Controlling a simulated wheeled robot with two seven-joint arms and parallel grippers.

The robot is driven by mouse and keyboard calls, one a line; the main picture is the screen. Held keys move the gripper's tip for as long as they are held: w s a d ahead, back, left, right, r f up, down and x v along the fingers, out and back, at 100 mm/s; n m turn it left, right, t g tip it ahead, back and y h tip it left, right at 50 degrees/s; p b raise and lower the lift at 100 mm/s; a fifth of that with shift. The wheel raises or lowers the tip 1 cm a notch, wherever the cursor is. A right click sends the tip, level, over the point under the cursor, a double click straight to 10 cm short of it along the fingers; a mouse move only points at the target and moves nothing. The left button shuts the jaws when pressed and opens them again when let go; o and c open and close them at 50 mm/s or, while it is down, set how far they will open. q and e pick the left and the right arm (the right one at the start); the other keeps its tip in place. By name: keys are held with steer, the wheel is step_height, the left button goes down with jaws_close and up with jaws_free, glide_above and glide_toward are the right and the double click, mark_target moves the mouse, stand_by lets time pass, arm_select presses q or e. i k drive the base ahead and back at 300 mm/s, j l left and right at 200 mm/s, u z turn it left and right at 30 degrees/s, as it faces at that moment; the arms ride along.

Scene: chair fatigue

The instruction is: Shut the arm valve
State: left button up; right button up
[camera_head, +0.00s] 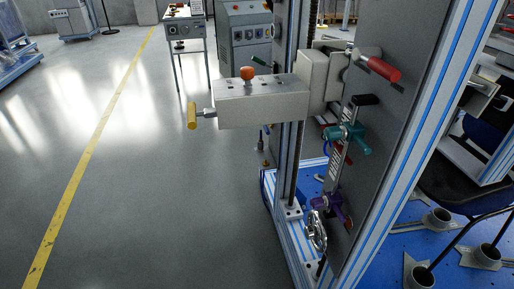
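I cannot tell which handle belongs to the arm valve. A red handle (379,68) sticks out from the upper part of the grey panel and points down to the right. Below it is a teal valve (347,137) with a small blue loop at its left. A purple valve (332,208) sits lower on the same panel. A light grey box-shaped arm (262,103) reaches left from the rig, with an orange knob (247,73) on top and a yellow handle (192,116) at its left end. Neither of my grippers is in view.
A silver handwheel (316,231) sits low on the rig's frame. The blue base (378,265) carries a dark chair (466,187) at right. A machine on a stand (187,27) and a control cabinet (246,36) stand behind. Open grey floor (150,190) lies at left.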

mark_target(266, 130)
steer(key=i+j, duration=0.1)
steer(key=i+j+u, duration=0.2)
steer(key=i+u, duration=0.15)
steer(key=i+j+u, duration=0.1)
steer(key=i+u, duration=0.55)
